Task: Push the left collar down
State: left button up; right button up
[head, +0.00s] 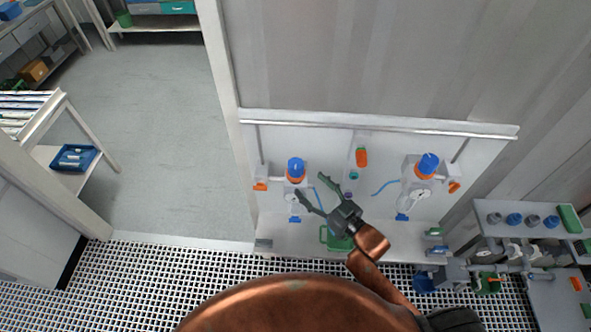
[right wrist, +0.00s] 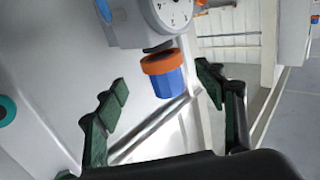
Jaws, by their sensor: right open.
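The left vessel has a white body with a round gauge (head: 292,197), an orange collar (head: 295,178) and a blue cap (head: 295,165) above the collar. My right gripper (head: 312,184) is open and empty, with its fingers pointing at this vessel from the right and front. In the right wrist view, the orange collar (right wrist: 158,63) and blue cap (right wrist: 169,86) show between the spread fingers of the gripper (right wrist: 163,76), seemingly beyond the tips; I see no contact. The gauge (right wrist: 171,13) shows past the collar. My left gripper is not in view.
A similar right vessel with a blue cap (head: 428,163) stands on the same white panel. An orange-topped part (head: 361,157) is mounted between the vessels. A green tray (head: 334,240) lies below my gripper. A side bench (head: 500,208) with fittings stands at right.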

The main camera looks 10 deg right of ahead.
aim_at(302, 180)
jog(key=shift+r+p+x, duration=0.1)
jog(key=shift+p+x, duration=0.4)
jog(key=shift+x, duration=1.45)
jog(key=shift+r+p+x, duration=0.15)
jog(key=shift+p+x, duration=0.35)
jog(key=shift+x, duration=1.5)
jog(key=shift+s+a, duration=0.1)
jog(key=shift+a, duration=0.05)
jog(key=shift+c, duration=0.4)
jog(key=c, duration=1.7)
jog(key=shift+o, duration=0.2)
jog(key=shift+f, duration=0.8)
jog(key=o, duration=1.7)
jog(key=shift+o, duration=0.2)
jog(key=shift+s, duration=0.1)
